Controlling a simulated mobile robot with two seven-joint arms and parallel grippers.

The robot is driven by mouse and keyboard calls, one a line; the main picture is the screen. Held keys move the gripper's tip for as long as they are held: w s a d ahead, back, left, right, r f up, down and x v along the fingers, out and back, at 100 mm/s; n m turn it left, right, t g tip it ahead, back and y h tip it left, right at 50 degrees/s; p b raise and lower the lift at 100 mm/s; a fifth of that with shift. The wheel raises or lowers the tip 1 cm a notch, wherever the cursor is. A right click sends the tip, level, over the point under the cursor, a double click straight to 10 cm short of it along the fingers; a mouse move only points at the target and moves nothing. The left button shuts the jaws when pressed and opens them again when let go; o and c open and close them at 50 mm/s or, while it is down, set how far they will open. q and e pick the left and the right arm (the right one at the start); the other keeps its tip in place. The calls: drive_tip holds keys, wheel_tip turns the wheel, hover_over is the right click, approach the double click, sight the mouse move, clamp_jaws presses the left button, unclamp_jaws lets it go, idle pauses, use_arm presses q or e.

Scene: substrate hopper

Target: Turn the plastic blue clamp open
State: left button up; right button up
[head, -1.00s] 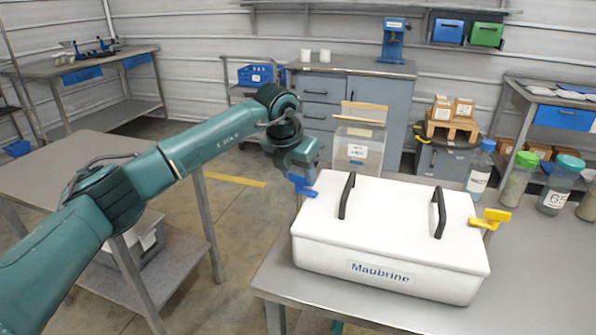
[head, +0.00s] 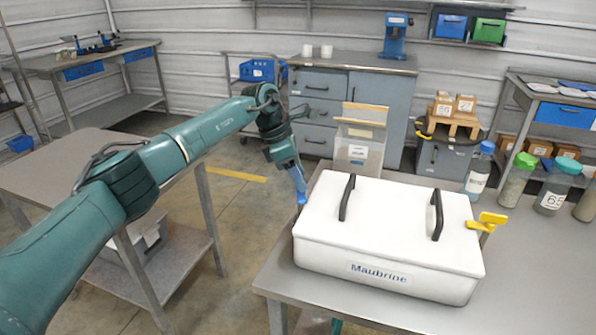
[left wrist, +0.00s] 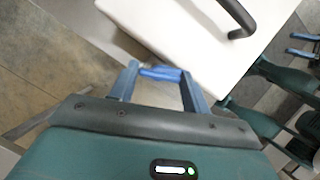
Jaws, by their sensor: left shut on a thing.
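The blue clamp (head: 301,197) is at the left end of the white lidded hopper (head: 390,223), at the level of the lid's edge. My left gripper (head: 298,186) reaches down to it from the upper left, tilted, and covers part of it. In the left wrist view the blue clamp (left wrist: 160,73) lies between the two fingers of my left gripper (left wrist: 160,82), which is shut on it. The clamp's mount is hidden. Blue finger-like bars and teal parts show at the right edge of the left wrist view. I cannot tell if they are my right gripper.
A yellow clamp (head: 488,221) sits at the hopper's right end. Two black handles stand on the lid. Floor is free left of the table.

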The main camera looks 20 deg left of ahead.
use_arm(q)
drive_tip(key=m, duration=0.2)
drive_tip(key=m+g, duration=0.1)
drive_tip(key=m, duration=0.1)
drive_tip(key=shift+w+g, duration=0.15)
drive_tip(key=shift+g, duration=0.15)
drive_tip(key=shift+m, duration=0.3)
drive_tip(key=o, duration=1)
